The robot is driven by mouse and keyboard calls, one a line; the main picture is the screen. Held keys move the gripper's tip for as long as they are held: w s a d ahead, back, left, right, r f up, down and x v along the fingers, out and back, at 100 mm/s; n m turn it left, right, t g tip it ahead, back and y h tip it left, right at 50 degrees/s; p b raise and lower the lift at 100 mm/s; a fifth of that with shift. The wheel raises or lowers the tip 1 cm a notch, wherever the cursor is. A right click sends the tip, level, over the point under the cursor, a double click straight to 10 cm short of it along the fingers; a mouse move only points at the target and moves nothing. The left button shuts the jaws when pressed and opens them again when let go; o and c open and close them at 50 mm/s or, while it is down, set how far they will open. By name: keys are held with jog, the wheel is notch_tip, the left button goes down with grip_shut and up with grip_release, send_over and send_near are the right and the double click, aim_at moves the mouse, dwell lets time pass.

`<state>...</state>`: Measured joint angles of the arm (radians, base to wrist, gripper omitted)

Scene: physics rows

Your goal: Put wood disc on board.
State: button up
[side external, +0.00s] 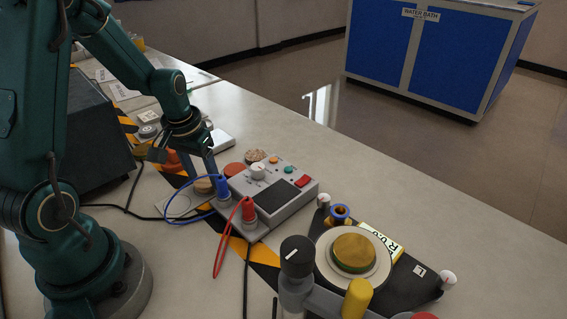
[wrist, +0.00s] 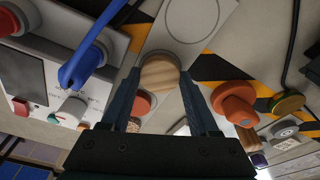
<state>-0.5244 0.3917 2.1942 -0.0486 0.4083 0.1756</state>
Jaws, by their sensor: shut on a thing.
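The wood disc (wrist: 160,74) is pale with visible grain and sits between my gripper's (wrist: 160,82) two fingers in the wrist view. My gripper is shut on it. In the side view the disc (side external: 204,186) shows small, below my gripper (side external: 207,176), beside the grey control box. The board (wrist: 215,38) is a light grey plate with a thin circle outline in the wrist view. The disc overlaps the near end of the board there, off the circle. The board (side external: 178,207) also shows in the side view, left of the disc. I cannot tell whether the disc touches it.
The grey control box (side external: 290,197) with blue (side external: 223,187) and red (side external: 248,210) plugs and looping wires stands close on the right. An orange knob-shaped piece (wrist: 232,98) is near the right finger. A black-based apparatus (side external: 410,285) stands at the front right. The table's far side is clear.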

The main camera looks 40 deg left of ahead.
aim_at(200, 186)
jog(key=shift+f, duration=0.3)
jog(key=o, duration=1.4)
jog(key=shift+o, duration=0.2)
jog(key=shift+r, duration=0.1)
notch_tip(200, 186, up, 11)
jog(key=s, duration=0.1)
jog(key=s+d+r+m+t, duration=0.2)
jog(key=s+d, duration=0.2)
jog(key=d, duration=0.2)
jog(key=s+d+r+m+t, duration=0.1)
jog(key=s+d+m+t, duration=0.1)
jog(key=s+d, duration=0.2)
jog(key=d, duration=0.3)
jog(key=shift+s+d+r+h, duration=0.15)
jog(key=shift+d+r+h, duration=0.05)
jog(key=shift+r+h, duration=0.2)
